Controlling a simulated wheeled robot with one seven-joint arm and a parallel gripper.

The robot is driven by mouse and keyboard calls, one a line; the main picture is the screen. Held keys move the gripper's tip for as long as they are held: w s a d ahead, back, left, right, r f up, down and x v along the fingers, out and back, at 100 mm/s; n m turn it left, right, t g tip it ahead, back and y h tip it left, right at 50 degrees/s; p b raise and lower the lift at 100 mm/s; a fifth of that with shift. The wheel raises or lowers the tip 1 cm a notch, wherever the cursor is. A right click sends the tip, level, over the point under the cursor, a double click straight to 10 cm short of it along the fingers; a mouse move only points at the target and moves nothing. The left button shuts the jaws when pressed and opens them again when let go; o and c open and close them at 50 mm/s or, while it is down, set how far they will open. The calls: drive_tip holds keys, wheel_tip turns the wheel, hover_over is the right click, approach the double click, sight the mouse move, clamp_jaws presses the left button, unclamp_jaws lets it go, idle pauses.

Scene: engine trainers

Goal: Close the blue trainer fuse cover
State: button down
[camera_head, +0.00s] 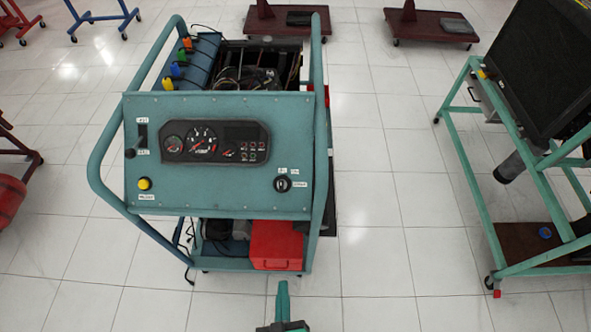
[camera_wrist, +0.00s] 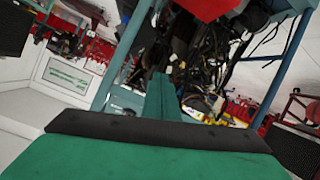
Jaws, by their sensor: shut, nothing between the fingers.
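The blue trainer (camera_head: 218,185) is a teal wheeled frame with a gauge panel on its front, left of centre in the head view. I cannot clearly pick out its fuse cover in either view. My gripper (camera_head: 283,287) is green and stands low in the head view, in front of the trainer's lower right part and the red box there. Its fingers are shut and empty. In the wrist view the shut fingers (camera_wrist: 161,92) point toward an engine frame with tangled dark wiring (camera_wrist: 205,75).
A red box (camera_head: 276,245) sits on the trainer's lower shelf. Coloured caps (camera_head: 176,70) line the trainer's top left. A green stand with a dark radiator (camera_head: 535,65) stands at right. Maroon stands (camera_head: 430,27) are at the back. White tiled floor (camera_head: 390,220) is clear between the trainer and the green stand.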

drive_tip(key=w+a+f+n+h, duration=0.1)
drive_tip(key=w+f+n, duration=0.25)
drive_tip(key=w, duration=0.35)
drive_tip(key=w+a+f+n+h, duration=0.1)
drive_tip(key=w+f+n, duration=0.1)
drive_tip(key=w+f, duration=0.4)
drive_tip(key=w+a+r+n+t+h, duration=0.15)
drive_tip(key=w+r, duration=0.25)
drive_tip(key=w, duration=0.6)
drive_tip(key=w+r+n+t+h, duration=0.2)
drive_tip(key=w+r, duration=0.1)
drive_tip(key=w, duration=0.7)
drive_tip(key=w+d, duration=0.1)
drive_tip(key=w, duration=0.2)
drive_tip(key=w+d, duration=0.2)
drive_tip(key=w, duration=0.1)
drive_tip(key=w+d, duration=0.2)
drive_tip(key=w, duration=0.1)
drive_tip(key=shift+w+d+f, duration=0.1)
drive_tip(key=shift+d+f, duration=0.05)
drive_tip(key=shift+f, duration=0.05)
drive_tip(key=shift+d, duration=0.35)
drive_tip(key=shift+a, duration=0.1)
